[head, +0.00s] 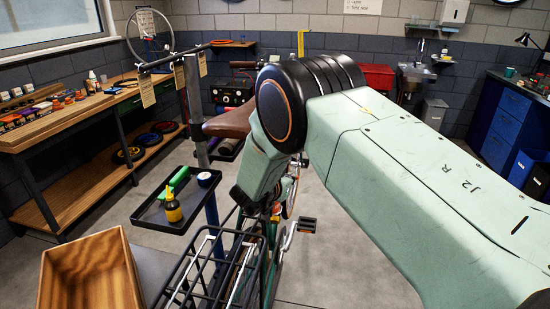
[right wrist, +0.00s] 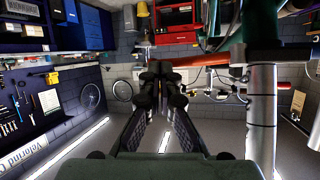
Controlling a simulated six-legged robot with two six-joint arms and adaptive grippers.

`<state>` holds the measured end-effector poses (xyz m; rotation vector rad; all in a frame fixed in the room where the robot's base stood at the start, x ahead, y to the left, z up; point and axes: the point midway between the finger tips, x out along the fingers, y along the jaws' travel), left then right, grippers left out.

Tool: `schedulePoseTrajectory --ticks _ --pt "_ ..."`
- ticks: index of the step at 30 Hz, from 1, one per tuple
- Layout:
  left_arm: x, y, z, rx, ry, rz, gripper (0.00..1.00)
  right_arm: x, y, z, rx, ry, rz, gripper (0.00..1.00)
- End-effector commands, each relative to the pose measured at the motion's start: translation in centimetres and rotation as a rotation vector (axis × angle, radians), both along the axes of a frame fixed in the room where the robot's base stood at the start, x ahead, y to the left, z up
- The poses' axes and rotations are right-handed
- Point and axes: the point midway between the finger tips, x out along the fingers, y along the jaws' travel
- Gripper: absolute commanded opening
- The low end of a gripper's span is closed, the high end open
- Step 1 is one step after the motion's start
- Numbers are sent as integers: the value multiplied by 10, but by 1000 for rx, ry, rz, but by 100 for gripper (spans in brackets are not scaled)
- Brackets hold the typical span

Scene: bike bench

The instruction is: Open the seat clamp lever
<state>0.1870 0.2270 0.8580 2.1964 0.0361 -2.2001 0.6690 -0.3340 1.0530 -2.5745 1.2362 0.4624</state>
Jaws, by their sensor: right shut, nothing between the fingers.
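The bike's brown saddle (head: 230,122) shows in the head view, partly covered by my right arm. The seat clamp lever cannot be made out in either view; my arm hides the area below the saddle in the head view. My right gripper (right wrist: 160,72) shows in the right wrist view with its fingertips together and nothing between them. A silver post (right wrist: 262,112) stands to the right of the fingers, apart from them. In the head view only a dark part at the end of my right arm shows, above the bike's rack. My left gripper is not in view.
A black tray (head: 160,216) with a yellow bottle (head: 172,205) and a green item stands left of the bike. The black rack (head: 215,270) and a wooden box (head: 90,270) are in front. A workbench (head: 60,115) lines the left wall. Floor at right is clear.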

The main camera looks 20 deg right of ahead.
Motion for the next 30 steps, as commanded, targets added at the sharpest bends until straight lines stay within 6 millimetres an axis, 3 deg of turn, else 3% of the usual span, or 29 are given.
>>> schedulePoseTrajectory --ticks 30 --pt "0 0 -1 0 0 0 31 4 6 0 0 -2 0 0"
